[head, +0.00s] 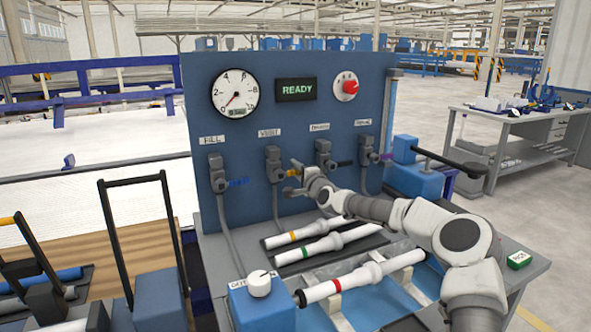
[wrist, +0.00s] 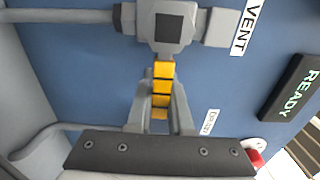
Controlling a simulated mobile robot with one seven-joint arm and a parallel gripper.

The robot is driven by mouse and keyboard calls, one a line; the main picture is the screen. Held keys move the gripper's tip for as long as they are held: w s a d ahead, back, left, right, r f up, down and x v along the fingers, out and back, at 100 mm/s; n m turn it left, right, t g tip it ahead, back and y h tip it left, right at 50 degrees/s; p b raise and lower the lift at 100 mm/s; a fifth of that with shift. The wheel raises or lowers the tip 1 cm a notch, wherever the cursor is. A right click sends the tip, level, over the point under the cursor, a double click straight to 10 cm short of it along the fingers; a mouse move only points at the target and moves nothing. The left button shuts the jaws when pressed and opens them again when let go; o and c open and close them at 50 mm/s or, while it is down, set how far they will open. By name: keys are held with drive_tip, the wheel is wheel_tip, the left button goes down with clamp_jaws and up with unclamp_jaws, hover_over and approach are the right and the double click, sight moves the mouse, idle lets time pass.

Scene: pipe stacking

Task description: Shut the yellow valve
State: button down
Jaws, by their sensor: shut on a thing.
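The yellow valve is the one under the VENT label. Its grey body (head: 273,161) shows in the head view, where my gripper (head: 291,179) hides its handle. In the wrist view, the striped yellow handle (wrist: 162,78) sticks out from the grey valve body (wrist: 168,27). The handle stands crosswise to the pipe there. My gripper (wrist: 160,112) is shut on the outer part of the handle, with one finger on each side.
The blue panel (head: 215,85) also carries a blue-handled valve (head: 238,182) to the left and a black-handled one (head: 345,163) to the right. A gauge (head: 235,93), READY display (head: 296,90) and red knob (head: 346,87) sit above. White pipes (head: 335,241) lie below my arm.

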drive_tip(key=c, duration=0.8)
unclamp_jaws()
drive_tip(key=p+v, duration=0.1)
drive_tip(key=v, duration=1.6)
drive_tip(key=shift+s+p, duration=0.2)
drive_tip(key=shift+p, duration=0.15)
